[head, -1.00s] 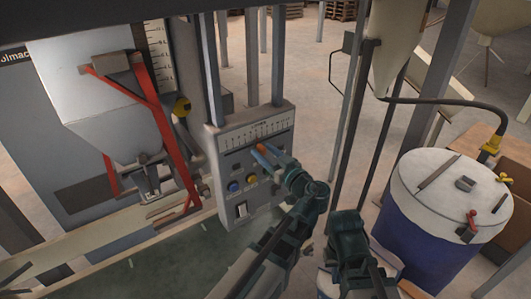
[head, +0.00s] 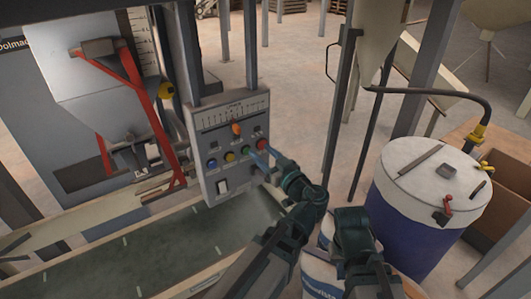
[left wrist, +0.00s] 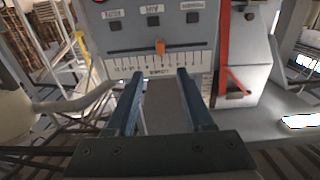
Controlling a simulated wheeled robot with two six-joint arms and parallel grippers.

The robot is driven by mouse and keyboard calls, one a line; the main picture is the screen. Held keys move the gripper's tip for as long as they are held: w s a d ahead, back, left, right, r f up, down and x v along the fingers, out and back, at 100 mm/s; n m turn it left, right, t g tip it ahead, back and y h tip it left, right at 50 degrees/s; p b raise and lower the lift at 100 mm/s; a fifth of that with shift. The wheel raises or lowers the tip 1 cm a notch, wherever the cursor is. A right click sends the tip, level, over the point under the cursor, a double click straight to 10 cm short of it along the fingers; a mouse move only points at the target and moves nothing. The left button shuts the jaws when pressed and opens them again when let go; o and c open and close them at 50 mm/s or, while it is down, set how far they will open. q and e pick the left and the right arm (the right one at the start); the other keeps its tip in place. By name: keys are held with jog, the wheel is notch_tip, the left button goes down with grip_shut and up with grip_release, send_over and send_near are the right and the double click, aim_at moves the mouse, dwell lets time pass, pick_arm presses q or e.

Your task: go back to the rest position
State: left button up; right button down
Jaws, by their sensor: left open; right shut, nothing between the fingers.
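My left gripper (head: 258,157) is in front of the lower right of the grey control panel (head: 205,135), its blue fingers pointing at the panel. In the left wrist view its two fingers (left wrist: 159,75) are apart with nothing held between them. The panel's orange slider knob (head: 236,128) stands beyond the fingertips, apart from them; it also shows in the left wrist view (left wrist: 160,47). My right gripper (head: 350,217) is at the lower middle of the head view, shut and empty; its fingers are hard to make out.
The panel carries blue (head: 212,163), yellow (head: 230,157) and red (head: 261,145) buttons and a white switch (head: 222,186). The hopper with red arms (head: 100,90) stands left. A blue drum with white lid (head: 420,215) stands right. Open floor (head: 290,100) lies behind.

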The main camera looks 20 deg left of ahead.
pick_arm(q)
jog(key=shift+a, duration=0.1)
dwell(0.3)
jog(key=s+d+f+m+g+h+b, duration=0.2)
jog(key=s+f+m+g+h+b, duration=0.1)
jog(key=f, duration=0.7)
jog(key=s+d+f+m+g+h+b, duration=0.2)
jog(key=s+f+g+b, duration=0.15)
jog(key=f, duration=0.75)
jog(key=s+d+f+m+g+h+b, duration=0.4)
jog(key=s+d+f+m+h, duration=0.4)
jog(key=d+f, duration=0.4)
jog(key=shift+s+d+f+m+g+b, duration=0.4)
jog(key=shift+s+m+b, duration=0.25)
jog(key=shift+s, duration=0.45)
jog(key=shift+a, duration=0.1)
